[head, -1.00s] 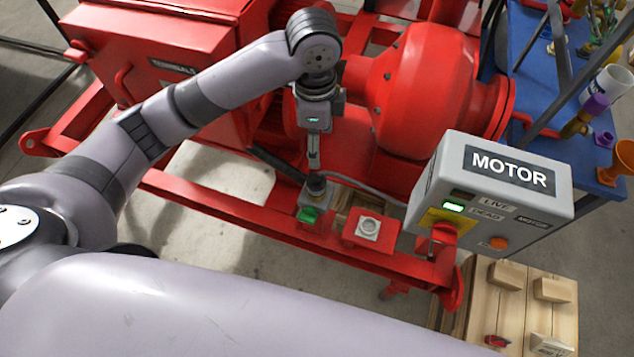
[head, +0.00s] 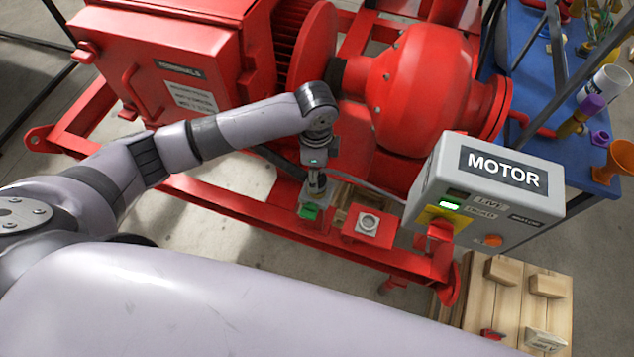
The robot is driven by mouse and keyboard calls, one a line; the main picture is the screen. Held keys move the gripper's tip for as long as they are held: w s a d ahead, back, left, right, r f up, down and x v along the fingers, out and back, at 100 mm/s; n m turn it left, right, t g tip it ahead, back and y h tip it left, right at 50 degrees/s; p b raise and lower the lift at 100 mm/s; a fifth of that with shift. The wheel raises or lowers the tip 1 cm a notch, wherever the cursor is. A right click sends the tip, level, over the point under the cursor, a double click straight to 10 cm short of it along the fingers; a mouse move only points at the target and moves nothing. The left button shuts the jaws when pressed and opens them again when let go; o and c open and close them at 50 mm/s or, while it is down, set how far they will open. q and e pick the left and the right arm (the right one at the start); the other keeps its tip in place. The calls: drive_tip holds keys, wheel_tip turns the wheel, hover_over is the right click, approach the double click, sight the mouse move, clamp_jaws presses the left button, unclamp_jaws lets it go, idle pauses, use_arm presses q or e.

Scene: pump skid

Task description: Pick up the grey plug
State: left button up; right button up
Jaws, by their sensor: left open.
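My left gripper (head: 316,184) points down over a grey socket box (head: 304,210) with a green front on the red skid rail. Its jaws are open and at the grey plug on top of that box. The fingers largely hide the plug, so I cannot tell whether they touch it. My right gripper is not in view.
A grey MOTOR box (head: 490,185) with a green lit lamp stands just right of the sockets. The red motor housing (head: 420,85) rises behind. A wooden stand (head: 515,300) is at the lower right. A grey cable runs behind the sockets.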

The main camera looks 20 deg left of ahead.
use_arm(q)
drive_tip(key=shift+w+f+p, duration=0.2)
drive_tip(key=shift+f+p, duration=0.15)
drive_tip(key=shift+f, duration=1.6)
drive_tip(key=shift+c, duration=0.5)
drive_tip(key=c, duration=1.3)
drive_tip(key=shift+r, duration=0.1)
wheel_tip(320, 180, up, 20)
drive_tip(key=b, duration=0.2)
